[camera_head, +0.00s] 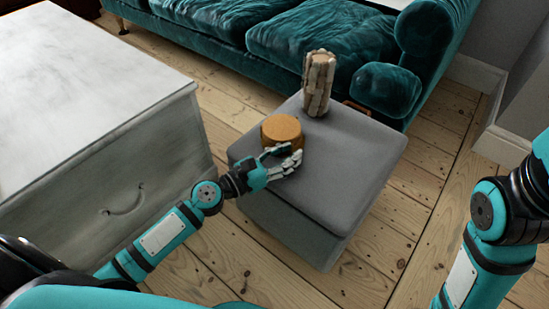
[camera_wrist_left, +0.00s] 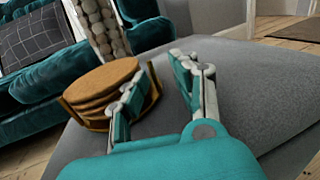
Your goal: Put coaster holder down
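The coaster holder (camera_head: 281,130) is a round, orange-brown stack of coasters. It sits upright on the grey ottoman (camera_head: 350,165), near its left edge. In the left wrist view, the coaster holder (camera_wrist_left: 100,80) shows stacked discs with a dark band around them, left of my fingers. My left gripper (camera_head: 281,161) is open and empty, low over the ottoman at the holder's near side. In the left wrist view, one finger of my left gripper (camera_wrist_left: 160,78) overlaps the holder's right edge; I cannot tell whether they touch. My right gripper is out of view.
A knobbly beige vase (camera_head: 318,82) stands behind the holder on the ottoman. A teal sofa (camera_head: 320,40) is behind it. A white-topped chest (camera_head: 75,90) stands at the left. The ottoman's right and front parts are clear.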

